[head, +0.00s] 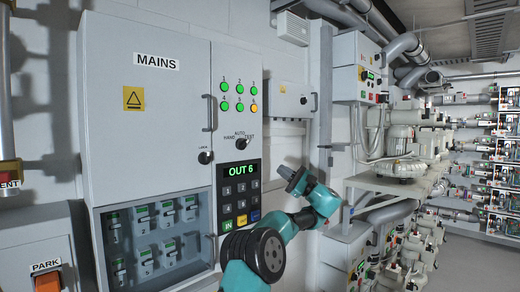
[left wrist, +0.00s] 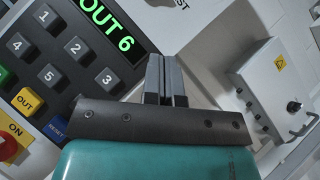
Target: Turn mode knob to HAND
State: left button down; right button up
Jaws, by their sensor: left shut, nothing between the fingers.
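The mode knob (head: 242,144) is a small black knob on the grey cabinet, under the labels HAND, AUTO and TEST. It is too small to tell for certain which label it points to. My right gripper is in neither view.
A keypad (head: 240,195) with a display reading OUT 6 lies below the knob. A black key lock (head: 205,157) is to the knob's left. Green lamps and one yellow lamp (head: 253,106) are above. A small grey box (head: 291,100) is on the wall to the right.

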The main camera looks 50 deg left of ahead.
aim_at(242, 144)
pick_arm(q)
jog(key=shift+a, duration=0.1)
jog(key=x, duration=1)
jog(key=shift+s+r, duration=0.85)
jog(key=shift+r, duration=0.15)
jog(key=shift+s+r, duration=0.4)
jog(key=shift+r, duration=0.1)
